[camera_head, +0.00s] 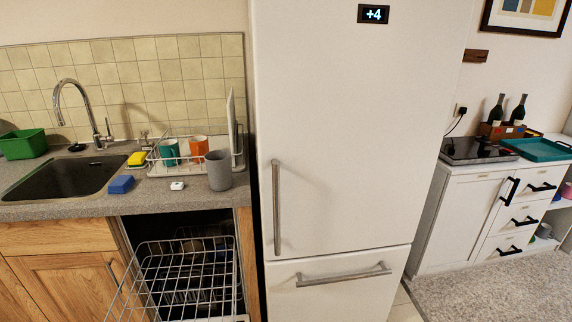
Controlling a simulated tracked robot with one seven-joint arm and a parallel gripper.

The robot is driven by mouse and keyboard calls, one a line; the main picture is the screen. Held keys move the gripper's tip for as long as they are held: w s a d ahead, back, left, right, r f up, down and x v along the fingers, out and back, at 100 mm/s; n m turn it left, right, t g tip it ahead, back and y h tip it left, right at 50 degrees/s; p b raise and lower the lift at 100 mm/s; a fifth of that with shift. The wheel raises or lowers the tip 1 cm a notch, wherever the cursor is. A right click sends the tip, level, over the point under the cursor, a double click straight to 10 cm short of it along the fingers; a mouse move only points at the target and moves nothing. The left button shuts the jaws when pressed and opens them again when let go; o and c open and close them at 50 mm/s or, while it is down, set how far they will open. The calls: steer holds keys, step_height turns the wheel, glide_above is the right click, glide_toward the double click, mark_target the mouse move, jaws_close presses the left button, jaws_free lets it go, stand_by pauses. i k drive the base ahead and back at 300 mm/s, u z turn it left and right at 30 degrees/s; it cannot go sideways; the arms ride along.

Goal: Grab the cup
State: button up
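Several cups show in the head view. A grey cup (218,170) stands upright on the counter at its front right, in front of the dish rack. A teal cup (169,152) and an orange cup (198,147) are in the white wire dish rack (160,172) behind it. I cannot tell which one the task means. A pink cup (567,190) is partly cut off on a shelf at the far right edge. My gripper is not in view.
The dishwasher's wire rack (185,275) is pulled out below the counter (60,211). A tall white fridge (345,130) stands right of the counter. A blue sponge (121,184) and a small white item (177,186) lie left of the grey cup, near the sink (60,180).

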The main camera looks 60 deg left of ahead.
mark_target(218, 163)
steer(key=i, duration=1.95)
steer(key=u, duration=2.45)
steer(key=i, duration=0.15)
steer(key=u, duration=2.05)
steer(key=i, duration=0.75)
steer(key=u, duration=0.05)
